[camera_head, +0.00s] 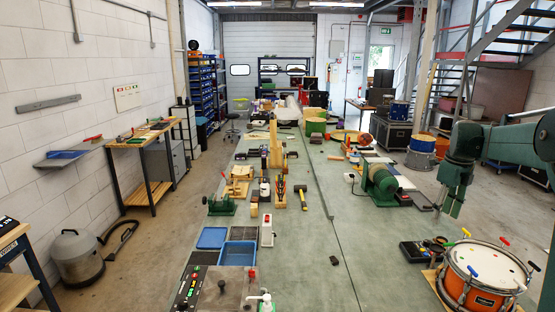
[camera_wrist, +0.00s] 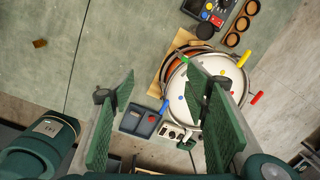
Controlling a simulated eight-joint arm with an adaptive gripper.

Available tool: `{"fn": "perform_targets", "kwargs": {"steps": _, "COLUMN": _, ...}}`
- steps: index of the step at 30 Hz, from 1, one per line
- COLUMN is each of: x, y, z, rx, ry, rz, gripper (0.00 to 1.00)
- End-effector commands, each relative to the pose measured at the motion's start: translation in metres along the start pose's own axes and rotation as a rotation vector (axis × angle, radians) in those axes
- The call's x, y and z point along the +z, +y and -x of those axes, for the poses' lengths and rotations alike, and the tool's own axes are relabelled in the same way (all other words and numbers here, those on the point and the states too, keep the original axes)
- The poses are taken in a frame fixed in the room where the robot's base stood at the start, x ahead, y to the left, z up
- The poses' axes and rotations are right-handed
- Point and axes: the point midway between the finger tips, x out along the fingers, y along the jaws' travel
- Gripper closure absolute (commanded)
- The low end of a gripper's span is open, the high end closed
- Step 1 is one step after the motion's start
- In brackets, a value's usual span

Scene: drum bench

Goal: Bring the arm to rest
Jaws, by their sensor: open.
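My gripper (camera_head: 453,195) is at the right of the head view, above the bench and up and left of an orange drum (camera_head: 483,274). In the wrist view my gripper (camera_wrist: 158,125) shows its two green fingers wide apart with nothing between them. The drum (camera_wrist: 222,92) has a white head and coloured pegs around its rim; it sits beyond the right finger, which hides part of it. The gripper touches nothing that I can see.
A black tray (camera_head: 424,250) lies left of the drum. A green machine (camera_head: 381,180) stands further back. Blue bins (camera_head: 238,253), a switch panel (camera_head: 188,288) and several tools stand along the bench's left half. The bench top (camera_head: 325,285) is mostly bare at front centre.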

Motion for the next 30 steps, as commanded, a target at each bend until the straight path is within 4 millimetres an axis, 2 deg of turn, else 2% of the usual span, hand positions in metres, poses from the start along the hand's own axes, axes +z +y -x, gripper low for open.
{"fn": "perform_targets", "kwargs": {"steps": 1, "x": 0.0, "y": 0.013, "z": 0.006, "rx": -0.006, "ry": -0.006, "rz": 0.044, "gripper": 0.54}}
{"fn": "perform_targets", "kwargs": {"steps": 15, "x": -0.007, "y": 0.111, "z": 0.044, "rx": -0.084, "ry": -0.056, "rz": 0.498, "gripper": 0.54}}
{"fn": "perform_targets", "kwargs": {"steps": 30, "x": -0.031, "y": 0.214, "z": 0.065, "rx": -0.187, "ry": -0.085, "rz": 0.977, "gripper": 0.54}}
